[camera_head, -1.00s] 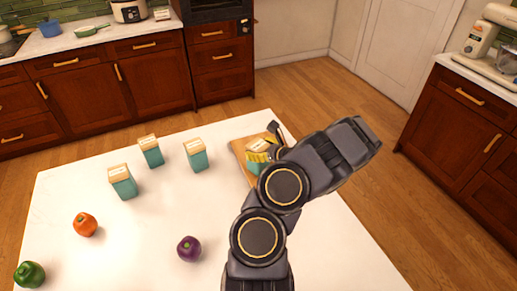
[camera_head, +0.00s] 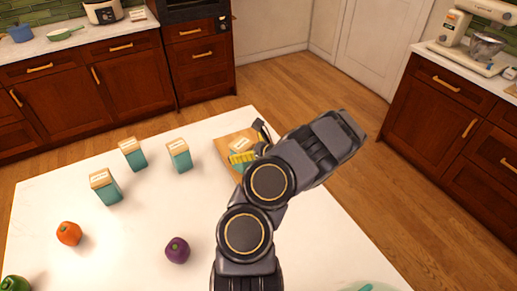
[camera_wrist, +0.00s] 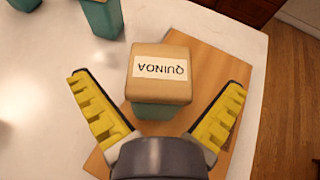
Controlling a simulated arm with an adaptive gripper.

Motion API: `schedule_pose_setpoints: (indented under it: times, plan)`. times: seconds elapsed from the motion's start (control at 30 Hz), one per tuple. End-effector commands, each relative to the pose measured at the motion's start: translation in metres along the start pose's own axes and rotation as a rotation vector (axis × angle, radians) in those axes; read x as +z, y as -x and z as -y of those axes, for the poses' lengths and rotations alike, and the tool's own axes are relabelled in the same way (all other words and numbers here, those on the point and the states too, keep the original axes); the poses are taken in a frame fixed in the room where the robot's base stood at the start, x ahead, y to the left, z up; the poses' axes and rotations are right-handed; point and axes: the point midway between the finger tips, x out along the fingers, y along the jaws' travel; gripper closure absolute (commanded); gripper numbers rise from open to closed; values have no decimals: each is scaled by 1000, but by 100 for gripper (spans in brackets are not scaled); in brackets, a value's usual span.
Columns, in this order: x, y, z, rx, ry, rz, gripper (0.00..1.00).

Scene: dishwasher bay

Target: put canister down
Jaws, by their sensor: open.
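A teal canister with a wooden lid labelled QUINOA (camera_wrist: 160,78) stands upright on a wooden cutting board (camera_wrist: 205,62) in the wrist view. My gripper (camera_wrist: 158,92) is open, with its yellow-padded fingers on either side of the canister and visible gaps to both. In the head view, the canister's lid (camera_head: 241,144) shows at the board (camera_head: 225,143), and my gripper (camera_head: 249,150) and arm hide part of it.
Three similar canisters (camera_head: 179,155) (camera_head: 133,154) (camera_head: 105,187) stand left of the board. An eggplant (camera_head: 177,250), an orange vegetable (camera_head: 69,233) and a green pepper (camera_head: 15,284) lie on the white table (camera_head: 120,260). A teal-edged item shows at the bottom edge.

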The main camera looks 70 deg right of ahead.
Motion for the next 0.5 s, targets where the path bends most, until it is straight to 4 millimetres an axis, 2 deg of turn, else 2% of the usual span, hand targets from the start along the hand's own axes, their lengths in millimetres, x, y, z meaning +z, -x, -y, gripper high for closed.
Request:
schedule_pose_setpoints:
  times: [0.3,0.5]
  plan:
    - [0,65,2,-7,0,2,0]
    - [1,96,1,-4,0,2,0]
